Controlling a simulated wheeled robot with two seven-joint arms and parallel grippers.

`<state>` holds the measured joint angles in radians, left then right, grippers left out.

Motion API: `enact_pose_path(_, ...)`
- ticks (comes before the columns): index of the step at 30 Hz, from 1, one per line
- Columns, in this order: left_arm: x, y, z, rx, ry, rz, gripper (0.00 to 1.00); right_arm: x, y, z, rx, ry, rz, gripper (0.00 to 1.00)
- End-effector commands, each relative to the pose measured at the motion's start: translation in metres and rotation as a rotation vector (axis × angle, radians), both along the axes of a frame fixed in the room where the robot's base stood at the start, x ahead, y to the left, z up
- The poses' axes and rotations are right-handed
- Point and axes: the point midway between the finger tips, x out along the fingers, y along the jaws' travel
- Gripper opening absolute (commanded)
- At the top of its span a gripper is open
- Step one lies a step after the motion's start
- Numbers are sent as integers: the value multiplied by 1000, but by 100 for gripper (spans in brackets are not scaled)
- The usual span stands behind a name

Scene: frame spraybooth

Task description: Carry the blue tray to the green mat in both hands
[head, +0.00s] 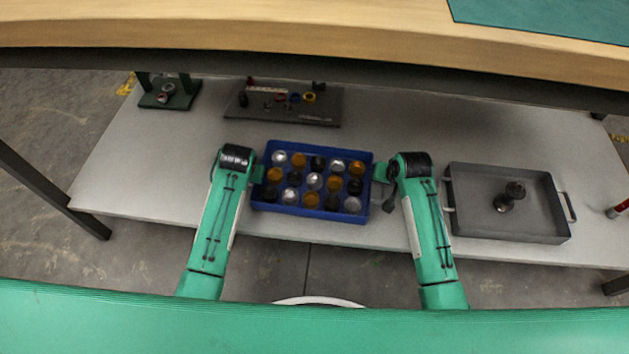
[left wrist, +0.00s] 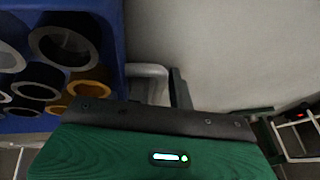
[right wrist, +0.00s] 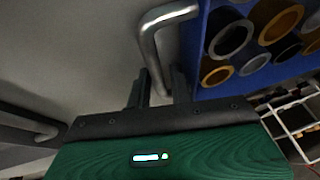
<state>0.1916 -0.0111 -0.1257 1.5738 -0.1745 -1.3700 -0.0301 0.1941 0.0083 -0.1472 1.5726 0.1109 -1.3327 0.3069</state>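The blue tray (head: 312,215) sits on the low grey shelf, filled with rows of silver, orange and black cylindrical parts. My left gripper (head: 260,173) is at its left end and my right gripper (head: 381,172) at its right end. In the left wrist view a grey tray handle (left wrist: 152,72) lies by a dark finger; the other finger is hidden. In the right wrist view the metal handle (right wrist: 152,45) runs down between two fingers, and whether they press on it is unclear. The green mat (head: 545,15) lies on the upper wooden table, cut by the picture's top edge.
A grey tray (head: 470,222) with black parts stands right of the blue tray. A dark board (head: 320,110) with small parts and a green fixture (head: 168,92) stand at the shelf's back. The wooden tabletop's edge (head: 250,38) overhangs the shelf's rear. A red-tipped tool (head: 618,209) lies far right.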

Motion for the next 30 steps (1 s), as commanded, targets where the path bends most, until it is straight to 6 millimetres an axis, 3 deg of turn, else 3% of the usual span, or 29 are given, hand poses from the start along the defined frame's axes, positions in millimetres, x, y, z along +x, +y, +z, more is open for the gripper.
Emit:
enact_pose_path(4,0,0,0,0,0,0,21,0,0,0,0,0,0,21)
enact_pose_path(8,0,0,0,0,0,0,0,0,0,0,0,0,0,0)
enact_pose_path(30,-1,0,0,0,1,0,0,0,0,0,0,0,0,0)
